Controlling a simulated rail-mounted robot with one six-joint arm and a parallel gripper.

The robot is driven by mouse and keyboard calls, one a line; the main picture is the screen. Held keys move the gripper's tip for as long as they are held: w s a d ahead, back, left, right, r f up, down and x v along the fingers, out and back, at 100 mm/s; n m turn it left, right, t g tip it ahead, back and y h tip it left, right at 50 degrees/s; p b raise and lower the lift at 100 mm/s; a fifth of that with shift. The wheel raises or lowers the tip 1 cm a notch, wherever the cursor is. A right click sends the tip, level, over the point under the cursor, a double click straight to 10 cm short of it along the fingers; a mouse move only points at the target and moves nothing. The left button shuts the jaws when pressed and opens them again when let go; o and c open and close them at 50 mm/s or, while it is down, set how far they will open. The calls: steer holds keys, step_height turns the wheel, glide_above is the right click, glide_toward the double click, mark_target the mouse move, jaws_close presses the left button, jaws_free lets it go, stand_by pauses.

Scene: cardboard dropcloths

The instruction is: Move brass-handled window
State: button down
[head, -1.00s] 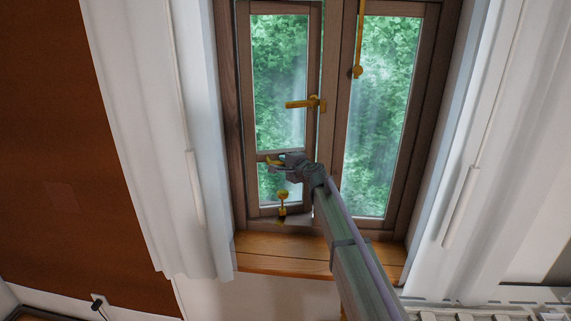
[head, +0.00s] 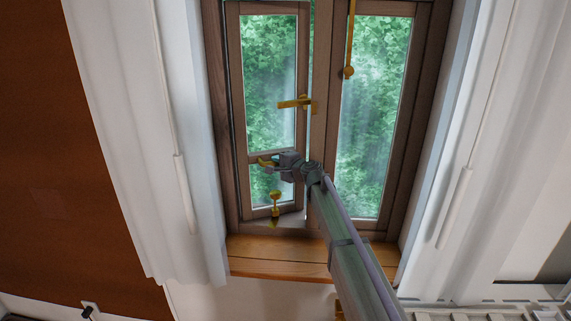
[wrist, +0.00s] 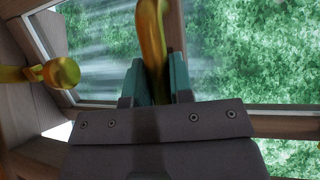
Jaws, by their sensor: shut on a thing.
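The brown wooden window has a narrow left sash (head: 236,120) and a wider right pane (head: 375,120). A thin bright gap shows along the left sash's right edge, so it stands slightly ajar. My gripper (head: 270,166) is at the sash's lower crossbar, shut on a curved brass handle (head: 264,161). In the wrist view, my gripper's teal fingers (wrist: 156,82) clasp the brass handle (wrist: 152,35) from both sides. A second brass handle (head: 294,103) sits higher on the sash, and a brass knob (head: 276,197) sits below. Part of the lower sash is hidden by my gripper.
A long brass rod (head: 350,40) hangs at the right pane. The wooden sill (head: 270,255) runs below the window. White curtains (head: 120,140) flank it on the left, and on the right (head: 500,150). A white radiator (head: 500,313) is at lower right.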

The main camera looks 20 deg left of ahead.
steer(key=c, duration=1)
jaws_free()
